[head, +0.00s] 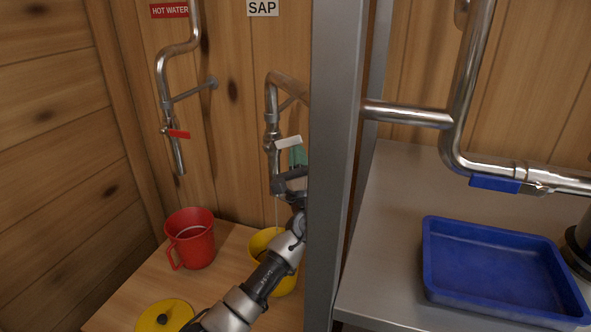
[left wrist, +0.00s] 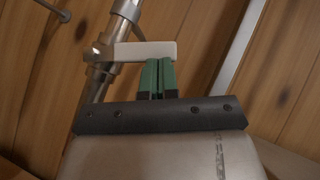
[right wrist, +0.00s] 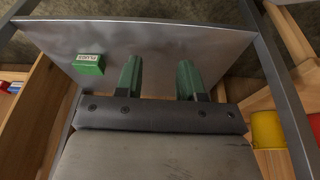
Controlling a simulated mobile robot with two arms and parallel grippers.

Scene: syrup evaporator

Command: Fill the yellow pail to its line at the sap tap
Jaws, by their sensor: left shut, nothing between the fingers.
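The yellow pail (head: 262,243) stands under the sap tap (head: 272,130), partly hidden by my left arm; its line and level cannot be made out. A thin pale streak hangs below the spout over the pail. The tap's white lever (head: 289,142) sticks out to the right. My left gripper (head: 298,158) is shut and empty, its green fingertips just below the lever. In the left wrist view the fingertips (left wrist: 158,62) are at or very near the lever's lower edge (left wrist: 145,50); contact is unclear. My right gripper (right wrist: 158,78) is open and empty, seen only in the right wrist view.
A red jug (head: 190,240) stands left of the pail below the hot water tap (head: 177,135). A yellow lid (head: 165,316) lies in front. A grey post (head: 335,170) stands right of my left gripper. Beyond it is a blue tray (head: 500,268). A green labelled box (right wrist: 88,64) is near my right gripper.

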